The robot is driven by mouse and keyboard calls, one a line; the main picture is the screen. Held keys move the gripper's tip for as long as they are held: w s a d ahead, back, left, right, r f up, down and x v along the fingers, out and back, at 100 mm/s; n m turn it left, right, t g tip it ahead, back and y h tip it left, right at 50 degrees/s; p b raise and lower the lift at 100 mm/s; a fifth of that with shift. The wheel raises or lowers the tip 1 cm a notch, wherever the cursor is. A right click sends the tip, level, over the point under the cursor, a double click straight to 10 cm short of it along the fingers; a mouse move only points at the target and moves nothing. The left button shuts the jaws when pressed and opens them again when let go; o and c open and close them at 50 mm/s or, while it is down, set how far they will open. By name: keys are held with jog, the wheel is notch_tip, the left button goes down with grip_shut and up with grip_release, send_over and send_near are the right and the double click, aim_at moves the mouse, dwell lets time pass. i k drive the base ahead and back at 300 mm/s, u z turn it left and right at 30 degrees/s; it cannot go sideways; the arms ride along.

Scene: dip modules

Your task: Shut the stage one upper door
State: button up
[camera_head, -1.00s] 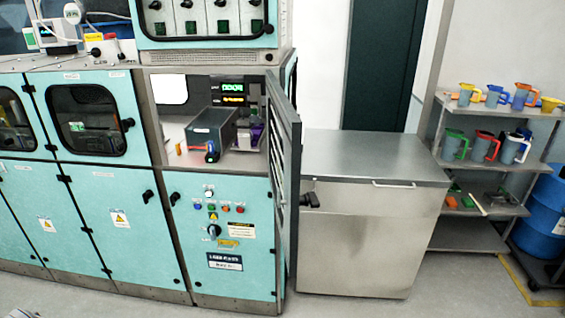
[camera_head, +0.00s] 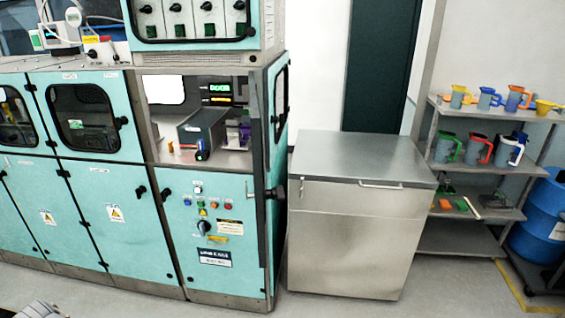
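A teal machine (camera_head: 105,215) fills the left half of the view. Its right upper bay (camera_head: 235,160) stands uncovered, showing a grey box (camera_head: 201,130) and a green display (camera_head: 219,88) inside. At its right edge is a narrow dark upright (camera_head: 262,130), perhaps a door seen edge-on; a black handle (camera_head: 274,192) sticks out low beside it. Two upper doors with windows, one in the middle (camera_head: 88,117) and one at far left (camera_head: 14,122), look shut. I cannot read which door is stage one.
A steel cabinet (camera_head: 345,235) stands right of the machine, close to its corner. A shelf rack (camera_head: 470,245) with jugs and a blue drum (camera_head: 541,215) stand farther right.

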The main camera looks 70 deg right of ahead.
aim_at(261, 194)
jog(key=k, duration=2)
jog(key=z, duration=1.15)
jog(key=i, duration=1)
